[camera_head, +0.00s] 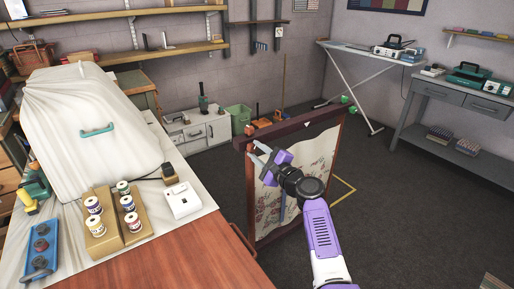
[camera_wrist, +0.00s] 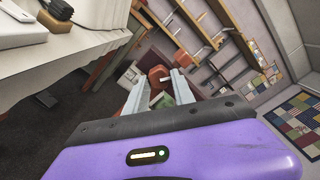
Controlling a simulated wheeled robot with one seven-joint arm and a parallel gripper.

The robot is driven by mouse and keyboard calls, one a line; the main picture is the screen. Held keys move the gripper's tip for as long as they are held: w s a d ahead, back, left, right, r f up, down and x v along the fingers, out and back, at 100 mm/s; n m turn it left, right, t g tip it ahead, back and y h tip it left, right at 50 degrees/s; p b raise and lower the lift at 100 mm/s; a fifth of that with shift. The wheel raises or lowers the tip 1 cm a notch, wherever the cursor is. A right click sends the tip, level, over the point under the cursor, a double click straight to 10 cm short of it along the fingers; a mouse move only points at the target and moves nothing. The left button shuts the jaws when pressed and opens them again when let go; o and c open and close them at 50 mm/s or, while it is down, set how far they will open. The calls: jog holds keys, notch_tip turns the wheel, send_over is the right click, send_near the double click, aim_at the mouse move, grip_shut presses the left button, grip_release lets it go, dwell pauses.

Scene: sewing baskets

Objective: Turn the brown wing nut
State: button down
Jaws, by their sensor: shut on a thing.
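The brown wing nut (camera_wrist: 159,76) shows in the wrist view between the tips of my gripper (camera_wrist: 157,82), which is shut on it. In the head view my gripper (camera_head: 256,153) reaches the near left corner of a dark wooden frame (camera_head: 292,130) with a flowered cloth (camera_head: 291,185) stretched in it. The fingers there hide much of the held part. Another reddish-orange knob (camera_wrist: 183,57) shows just beyond the nut in the wrist view. Green knobs (camera_head: 344,99) sit at the frame's far right corner.
A table (camera_head: 180,250) at left carries thread spools on a stand (camera_head: 103,240), a white box (camera_head: 182,200) and a cloth-covered bulk (camera_head: 85,125). An ironing board (camera_head: 370,55) and grey bench (camera_head: 460,100) stand at right. The floor (camera_head: 400,200) right of the frame is mostly clear.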

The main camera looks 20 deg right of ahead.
jog(key=m+p, duration=0.3)
jog(key=m, duration=0.2)
jog(key=shift+m, duration=0.3)
jog(key=m+p, duration=0.1)
jog(key=m, duration=0.1)
jog(key=m+p, duration=0.2)
jog(key=m, duration=0.1)
jog(key=shift+s+a+f+m, duration=0.1)
jog(key=shift+f+m, duration=0.1)
jog(key=shift+m, duration=0.1)
jog(key=c, duration=1.1)
grip_release()
jog(key=shift+o, duration=0.2)
jog(key=shift+s+r+p, duration=0.1)
jog(key=shift+p, duration=0.2)
jog(key=p+v, duration=0.2)
jog(key=v, duration=0.5)
jog(key=shift+s, duration=0.25)
